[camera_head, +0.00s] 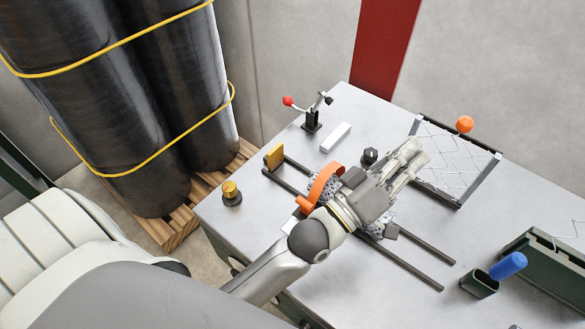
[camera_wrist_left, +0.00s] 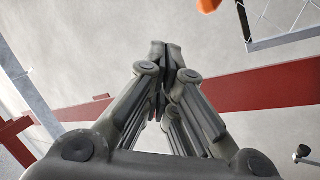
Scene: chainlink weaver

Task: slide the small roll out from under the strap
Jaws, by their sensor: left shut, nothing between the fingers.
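A small grey mesh roll (camera_head: 331,186) lies across two dark rails on the table. An orange strap (camera_head: 322,184) arches over its left part. My left gripper (camera_head: 413,156) is above the table to the right of the strap, and its hand and wrist hide much of the roll. Its fingers are shut and empty, pointing to the upper right. In the left wrist view the closed fingers (camera_wrist_left: 166,52) point away from the roll and strap, which do not show there. My right gripper is not in view.
A framed wire mesh (camera_head: 456,158) with an orange ball (camera_head: 464,124) stands beyond my fingers. A red-knobbed lever (camera_head: 311,118) stands at the back. A blue-handled tool (camera_head: 508,265) is at the right. Large black rolls (camera_head: 80,100) stand on a pallet (camera_head: 170,228) at left.

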